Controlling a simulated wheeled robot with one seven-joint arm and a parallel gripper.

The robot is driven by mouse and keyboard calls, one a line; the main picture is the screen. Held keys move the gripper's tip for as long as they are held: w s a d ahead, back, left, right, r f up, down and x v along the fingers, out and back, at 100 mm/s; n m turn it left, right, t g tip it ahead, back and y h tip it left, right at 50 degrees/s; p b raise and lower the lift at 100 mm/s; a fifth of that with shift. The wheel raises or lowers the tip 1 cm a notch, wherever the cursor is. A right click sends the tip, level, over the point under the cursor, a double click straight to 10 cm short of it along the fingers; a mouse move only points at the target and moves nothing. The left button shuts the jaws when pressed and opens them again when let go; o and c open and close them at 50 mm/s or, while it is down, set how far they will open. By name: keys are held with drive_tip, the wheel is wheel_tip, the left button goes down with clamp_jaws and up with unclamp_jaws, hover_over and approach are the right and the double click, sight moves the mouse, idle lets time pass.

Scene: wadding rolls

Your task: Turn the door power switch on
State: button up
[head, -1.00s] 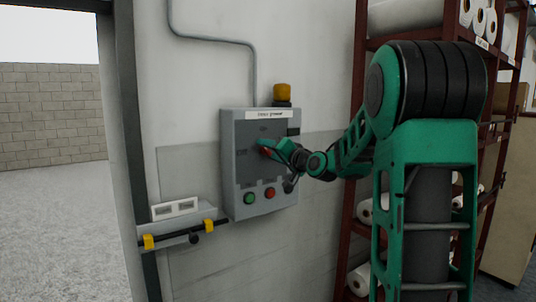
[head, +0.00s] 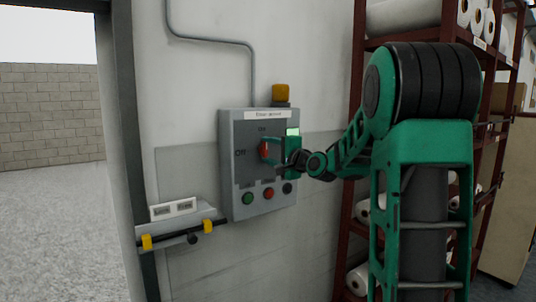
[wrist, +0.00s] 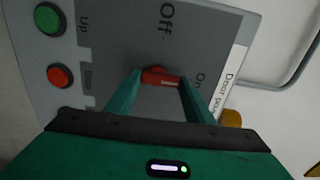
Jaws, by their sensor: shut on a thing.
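The door power box (head: 231,181) is a grey wall panel with "On" above and "Off" left of its red switch handle (head: 264,151). My gripper (head: 272,151) partly covers the handle in the head view. A small display (head: 293,131) at the box's right glows green.
A green button (head: 248,198) and a red button (head: 268,193) sit below the switch. A yellow lamp (head: 281,93) tops the box. A rack (head: 357,120) with rolls stands at right.

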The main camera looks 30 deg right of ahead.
drive_tip(key=shift+d+f, duration=0.2)
drive_tip(key=shift+f, duration=0.05)
drive_tip(key=o, duration=1.1)
drive_tip(key=shift+r, duration=0.1)
drive_tip(key=shift+s, duration=0.1)
drive_tip(key=s, duration=1)
drive_tip(key=shift+s+d, duration=0.1)
drive_tip(key=shift+s, duration=0.15)
